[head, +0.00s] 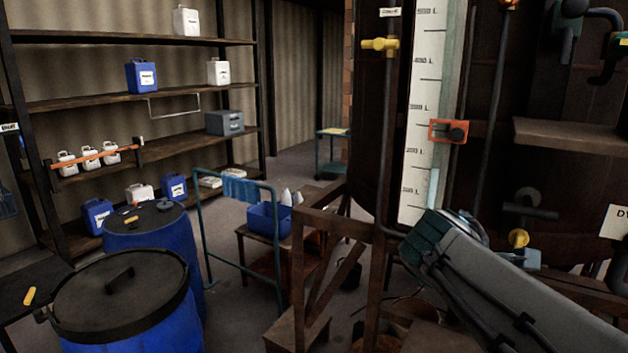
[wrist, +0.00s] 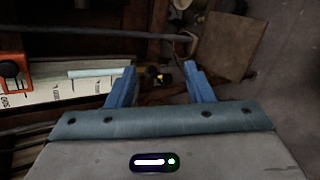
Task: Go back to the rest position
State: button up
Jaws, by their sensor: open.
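My gripper (wrist: 162,78) shows in the wrist view with its two blue fingers apart and nothing between them. In the head view my grey arm reaches in from the lower right. Its teal end stands in front of the foot of the white level scale (head: 423,110), and the fingers cannot be made out there. The scale, marked in litres, also shows in the wrist view (wrist: 55,92) to the left of the fingers. An orange clamp (head: 448,131) sits on the scale, above my arm's end.
A dark vat with pipes and a yellow valve (head: 380,44) stands close to my arm. A wooden stand (head: 330,225) is left of it. Blue drums (head: 120,300), a teal rail (head: 238,232) and shelves with jugs (head: 130,100) are at left. Some floor shows between.

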jog(key=s+a+f+m+g+y, duration=0.5)
jog(key=s+a+f+m+y, duration=0.2)
jog(key=s+a+f+m, duration=0.3)
jog(key=s+f+m, duration=0.3)
jog(key=f+m, duration=0.1)
jog(key=f, duration=0.1)
jog(key=shift+s, duration=0.25)
jog(key=shift+c, duration=0.4)
jog(key=shift+c, duration=0.8)
jog(key=shift+d, duration=0.15)
